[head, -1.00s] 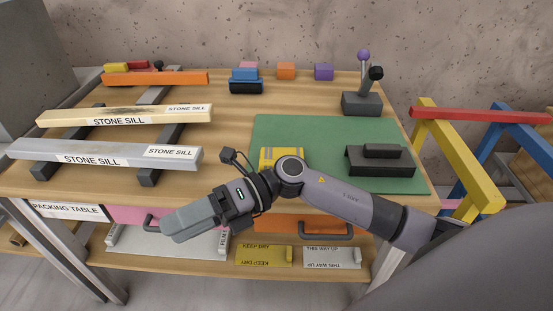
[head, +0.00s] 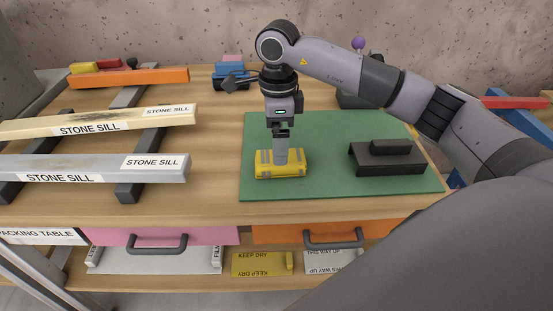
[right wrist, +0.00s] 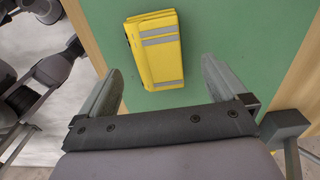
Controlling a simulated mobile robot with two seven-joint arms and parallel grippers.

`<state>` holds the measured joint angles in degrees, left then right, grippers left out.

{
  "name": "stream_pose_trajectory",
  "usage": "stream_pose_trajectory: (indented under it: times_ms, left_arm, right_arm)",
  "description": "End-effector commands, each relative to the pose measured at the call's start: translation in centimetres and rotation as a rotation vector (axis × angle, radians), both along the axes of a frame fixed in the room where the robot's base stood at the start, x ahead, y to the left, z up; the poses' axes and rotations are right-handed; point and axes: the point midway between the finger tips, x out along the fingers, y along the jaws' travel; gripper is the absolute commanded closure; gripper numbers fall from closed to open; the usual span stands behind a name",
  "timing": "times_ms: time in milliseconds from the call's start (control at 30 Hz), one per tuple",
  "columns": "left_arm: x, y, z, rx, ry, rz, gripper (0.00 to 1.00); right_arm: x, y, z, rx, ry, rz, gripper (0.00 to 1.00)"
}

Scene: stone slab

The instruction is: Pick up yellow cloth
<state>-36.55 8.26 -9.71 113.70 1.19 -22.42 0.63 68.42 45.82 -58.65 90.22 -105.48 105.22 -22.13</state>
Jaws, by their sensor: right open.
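The yellow cloth (head: 283,170) lies folded on the green mat (head: 335,180), with grey stripes across it. My right gripper (head: 281,160) points down over the cloth in the head view and hides part of its back edge. In the right wrist view the cloth (right wrist: 155,50) lies beyond the two spread fingertips of the right gripper (right wrist: 162,75), on the green mat (right wrist: 220,40). The gripper is open and empty. The cloth looks apart from both fingers. My left gripper is not in view.
A black block-shaped tool (head: 386,158) sits on the mat to the right. Two stone sills (head: 95,168) lie on dark bars at the left. A blue object (head: 231,76) stands at the back. Pink (head: 165,238) and orange (head: 325,232) drawers are below the tabletop.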

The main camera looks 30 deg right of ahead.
Motion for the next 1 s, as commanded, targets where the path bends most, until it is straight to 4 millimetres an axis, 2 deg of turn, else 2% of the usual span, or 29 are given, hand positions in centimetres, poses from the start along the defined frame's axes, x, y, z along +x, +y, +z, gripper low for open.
stream_pose_trajectory:
  times_ms: [300, 400, 633, 800, 833, 1000]
  left_arm:
    - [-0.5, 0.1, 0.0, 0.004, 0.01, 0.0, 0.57]
    - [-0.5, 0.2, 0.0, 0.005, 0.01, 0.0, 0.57]
    - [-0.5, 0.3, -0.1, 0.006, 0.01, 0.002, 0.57]
    - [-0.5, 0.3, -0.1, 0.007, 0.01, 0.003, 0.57]
    - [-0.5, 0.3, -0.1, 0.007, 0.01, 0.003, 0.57]
    - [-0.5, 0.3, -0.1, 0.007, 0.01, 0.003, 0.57]
  right_arm:
    - [-0.1, 0.4, -4.5, 0.003, 0.002, 0.0, 0.01]
    - [0.0, 0.4, -5.1, 0.003, -0.001, 0.0, 0.01]
    - [0.0, 0.4, -5.2, 0.003, -0.002, 0.0, 0.01]
    - [0.0, 0.5, -5.2, 0.004, -0.001, 0.001, 0.56]
    - [0.0, 0.5, -5.2, 0.004, -0.001, 0.001, 0.61]
    - [0.0, 0.5, -5.1, 0.004, -0.001, 0.001, 0.62]
